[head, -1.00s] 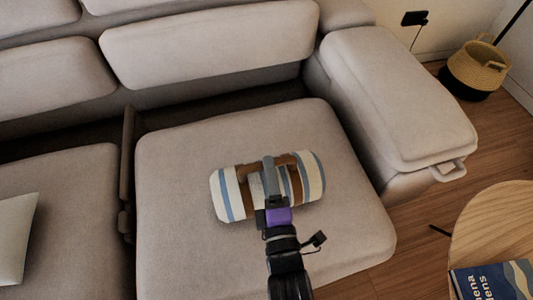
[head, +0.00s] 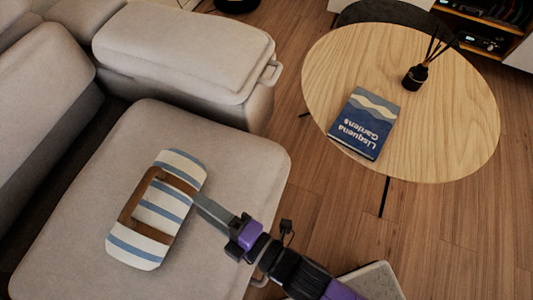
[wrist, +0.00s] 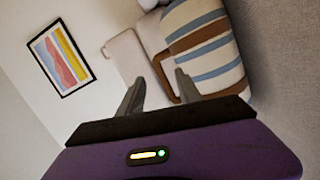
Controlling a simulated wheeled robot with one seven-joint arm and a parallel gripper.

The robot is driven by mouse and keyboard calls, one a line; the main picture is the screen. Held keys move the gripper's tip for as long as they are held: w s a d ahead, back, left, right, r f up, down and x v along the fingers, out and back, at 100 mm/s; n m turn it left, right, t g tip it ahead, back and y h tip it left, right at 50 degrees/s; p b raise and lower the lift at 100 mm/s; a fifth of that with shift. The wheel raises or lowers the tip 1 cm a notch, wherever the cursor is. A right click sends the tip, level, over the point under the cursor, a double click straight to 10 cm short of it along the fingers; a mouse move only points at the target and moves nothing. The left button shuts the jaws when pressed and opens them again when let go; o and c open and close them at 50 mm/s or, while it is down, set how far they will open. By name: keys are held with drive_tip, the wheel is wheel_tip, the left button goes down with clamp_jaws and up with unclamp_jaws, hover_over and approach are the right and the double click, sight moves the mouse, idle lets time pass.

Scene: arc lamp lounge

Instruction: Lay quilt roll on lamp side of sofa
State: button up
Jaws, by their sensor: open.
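The quilt roll (head: 172,193), cream with blue stripes and brown straps, lies on the end seat cushion of the grey sofa (head: 240,160), beside the armrest. It also shows at the top of the wrist view (wrist: 205,45). My gripper (head: 203,205) is at the roll's right side in the head view, open, with nothing held. In the wrist view the two fingers (wrist: 160,88) stand apart, with the roll and its brown strap just beyond them. I cannot tell whether a fingertip touches the roll. No lamp is clearly visible now.
A round wooden table (head: 450,130) stands to the right, with a blue book (head: 365,120) and a reed diffuser (head: 416,77) on it. The sofa armrest (head: 190,50) rises behind the seat. A pale-topped piece (head: 370,283) stands at the bottom. Wooden floor (head: 290,200) lies between.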

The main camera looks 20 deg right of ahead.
drive_tip(key=s+d+m+h, duration=0.2)
drive_tip(key=s+d+m, duration=0.15)
drive_tip(key=d, duration=0.25)
drive_tip(key=s+d+r+m+t+h, duration=0.1)
drive_tip(key=s+d+m+h, duration=0.1)
drive_tip(key=d+m, duration=0.35)
drive_tip(key=s+d+m+h, duration=0.2)
drive_tip(key=s+d+m, duration=0.1)
drive_tip(key=d, duration=0.3)
drive_tip(key=s+d+r+m+h, duration=0.4)
drive_tip(key=s+d+r+m, duration=0.2)
drive_tip(key=s+d+m, duration=0.2)
drive_tip(key=m, duration=0.2)
drive_tip(key=shift+s+d+m+h, duration=0.3)
drive_tip(key=shift+d+m, duration=0.05)
drive_tip(key=shift+m, duration=0.05)
wheel_tip(320, 180, up, 20)
drive_tip(key=p, duration=2)
drive_tip(key=shift+r, duration=0.1)
